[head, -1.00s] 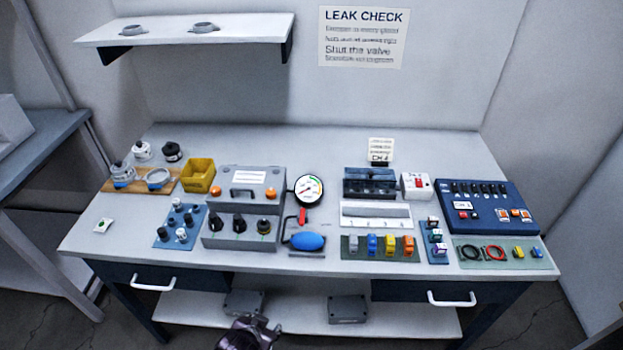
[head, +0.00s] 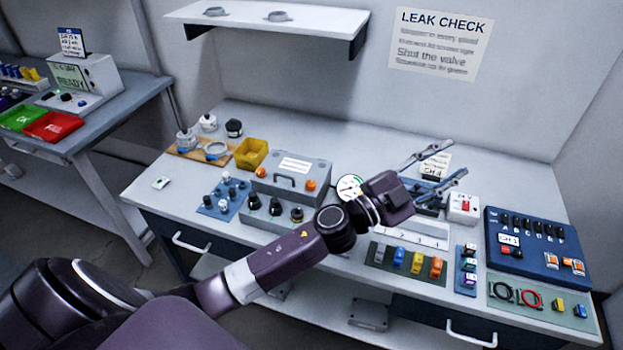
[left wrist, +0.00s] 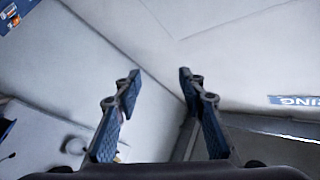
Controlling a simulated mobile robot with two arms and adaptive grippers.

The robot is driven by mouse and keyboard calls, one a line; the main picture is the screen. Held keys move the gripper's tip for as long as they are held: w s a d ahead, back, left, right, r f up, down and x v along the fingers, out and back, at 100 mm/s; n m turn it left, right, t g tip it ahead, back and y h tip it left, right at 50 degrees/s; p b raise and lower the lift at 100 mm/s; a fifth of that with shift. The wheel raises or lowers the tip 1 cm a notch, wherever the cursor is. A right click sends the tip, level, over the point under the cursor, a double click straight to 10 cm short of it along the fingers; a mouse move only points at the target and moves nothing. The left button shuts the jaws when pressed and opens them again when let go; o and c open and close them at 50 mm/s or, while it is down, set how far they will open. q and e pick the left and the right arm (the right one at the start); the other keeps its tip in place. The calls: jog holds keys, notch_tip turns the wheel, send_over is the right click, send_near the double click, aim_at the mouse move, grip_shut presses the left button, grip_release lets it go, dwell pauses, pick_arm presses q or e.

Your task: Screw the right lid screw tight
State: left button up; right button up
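The grey box (head: 293,185) on the bench has a closed-looking lid with a handle and a white label. An orange screw head (head: 311,185) sits at the lid's right side, and another orange one (head: 262,172) at its left. My left gripper (head: 456,158) is open and empty, held above the bench to the right of the box. In the left wrist view (left wrist: 160,84) its two fingers are apart with nothing between them. My left arm hides the gauge's lower part and the area right of the box. My right gripper is not in view.
A yellow bin (head: 251,153) and a blue knob plate (head: 223,198) stand left of the box. A round gauge (head: 348,187) stands close on its right. A navy switch panel (head: 536,248) is at the far right. A shelf (head: 265,21) hangs above the back.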

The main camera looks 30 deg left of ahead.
pick_arm(q)
jog(key=d+m+g+h, duration=0.5)
jog(key=d+m+g, duration=0.1)
jog(key=m, duration=0.1)
jog(key=g+y, duration=1.2)
jog(key=y, duration=0.3)
send_over(310, 183)
jog(key=f, duration=1.1)
jog(key=shift+w+d, duration=0.15)
jog(key=shift+d, duration=0.15)
jog(key=shift+s+a+n, duration=0.2)
jog(key=shift+a+n, duration=0.1)
jog(key=shift+a, duration=0.05)
notch_tip(310, 183, down, 6)
jog(key=shift+d+p, duration=0.1)
jog(key=shift+p, duration=0.9)
jog(key=shift+f, duration=0.8)
grip_shut()
